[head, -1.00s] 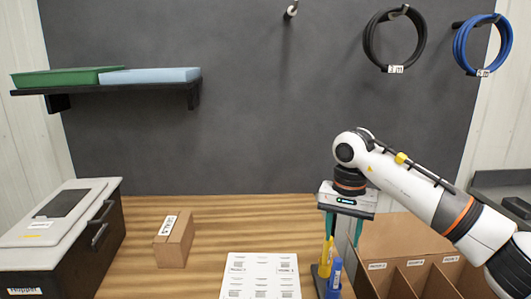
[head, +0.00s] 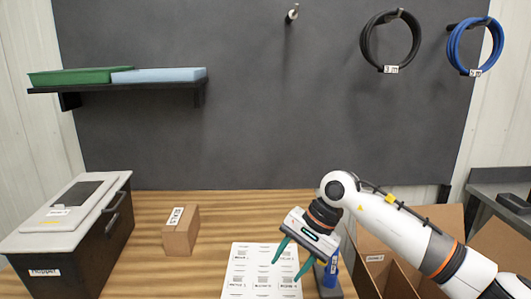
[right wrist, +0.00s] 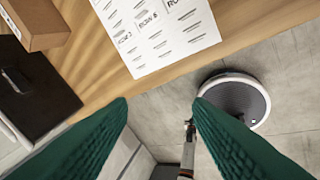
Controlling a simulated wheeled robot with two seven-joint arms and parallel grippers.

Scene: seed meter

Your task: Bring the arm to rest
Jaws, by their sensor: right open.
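My right arm (head: 395,228) comes in from the right, bent over the wooden table. My right gripper (head: 286,271) is open, with its green fingers spread and tilted down and to the left over the printed white sheet (head: 262,262). Nothing is between the fingers. In the right wrist view the same open fingers (right wrist: 158,101) frame the table's front edge and the floor, with the sheet (right wrist: 155,30) beyond. A blue tool (head: 331,270) stands upright in a dark holder just right of the gripper, apart from it. My left gripper is not in view.
A grey-lidded black hopper box (head: 72,225) stands at the left. A small carton (head: 181,235) is left of the sheet. A divided cardboard bin (head: 375,262) lies under the right arm. The shelf (head: 120,87) and hanging hoses (head: 391,41) are higher up, behind.

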